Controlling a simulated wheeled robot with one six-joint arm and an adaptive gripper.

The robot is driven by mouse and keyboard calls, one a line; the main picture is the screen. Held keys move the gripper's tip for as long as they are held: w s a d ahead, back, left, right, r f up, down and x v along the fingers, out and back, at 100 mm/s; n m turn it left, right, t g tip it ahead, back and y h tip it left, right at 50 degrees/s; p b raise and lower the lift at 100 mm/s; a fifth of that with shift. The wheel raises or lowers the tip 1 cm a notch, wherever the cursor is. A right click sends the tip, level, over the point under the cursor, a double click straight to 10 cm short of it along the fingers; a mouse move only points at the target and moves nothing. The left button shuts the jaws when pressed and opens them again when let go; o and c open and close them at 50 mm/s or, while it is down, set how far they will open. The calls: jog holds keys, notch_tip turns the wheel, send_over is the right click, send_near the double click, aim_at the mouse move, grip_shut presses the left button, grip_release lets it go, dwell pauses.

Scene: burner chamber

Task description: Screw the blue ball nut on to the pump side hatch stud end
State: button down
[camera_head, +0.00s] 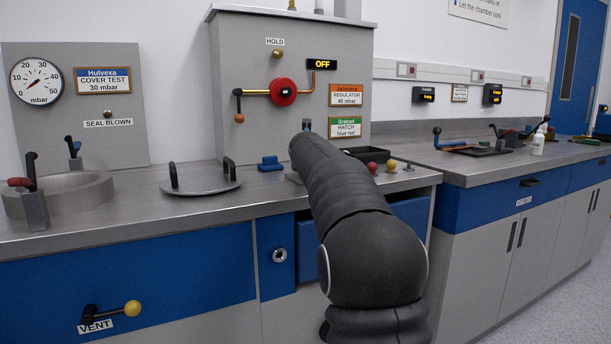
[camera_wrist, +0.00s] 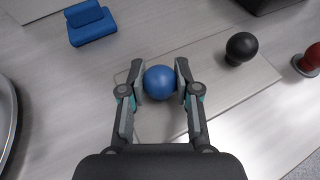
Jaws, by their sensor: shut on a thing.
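The blue ball nut (camera_wrist: 159,83) is between the two fingertips of my gripper (camera_wrist: 159,76) in the wrist view. The fingers are shut on its left and right sides. Whether it touches the pale metal surface below cannot be told. In the head view my arm hides the ball nut and most of my gripper. I cannot make out the pump side hatch stud end for certain in either view. A green-topped sign (camera_head: 345,127) on the grey panel reads "HATCH blue nut".
A blue block (camera_head: 270,163), also in the wrist view (camera_wrist: 90,24), lies on the counter. A black ball (camera_wrist: 242,47) and a red knob (camera_wrist: 312,58) stand to the right. A yellow ball (camera_head: 391,165) and a handled round lid (camera_head: 201,185) are on the counter.

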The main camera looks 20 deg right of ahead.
jog(key=shift+a, duration=0.1)
jog(key=shift+w+a+f+m+g+b, duration=0.1)
jog(key=shift+f+m+g+b, duration=0.2)
jog(key=shift+b, duration=0.25)
jog(key=shift+m+g+h+b, duration=0.5)
jog(key=shift+m+h+b, duration=0.35)
jog(key=shift+h, duration=0.25)
jog(key=shift+w+a+r+m+g+h+p, duration=0.1)
jog(key=shift+r+m+g+h+p, duration=0.2)
jog(key=shift+m+g+h, duration=0.45)
jog(key=m+g+h+p, duration=0.2)
jog(key=p, duration=0.1)
jog(key=shift+r+m, duration=0.1)
jog(key=shift+m, duration=0.2)
jog(key=shift+f+m+g+h+p, duration=0.2)
jog(key=shift+m+g+h+p, duration=0.2)
jog(key=shift+m+g, duration=0.4)
jog(key=shift+w+m+g+h, duration=0.1)
jog(key=shift+m+g+h, duration=0.15)
jog(key=shift+m+g, duration=0.6)
jog(key=shift+m, duration=0.05)
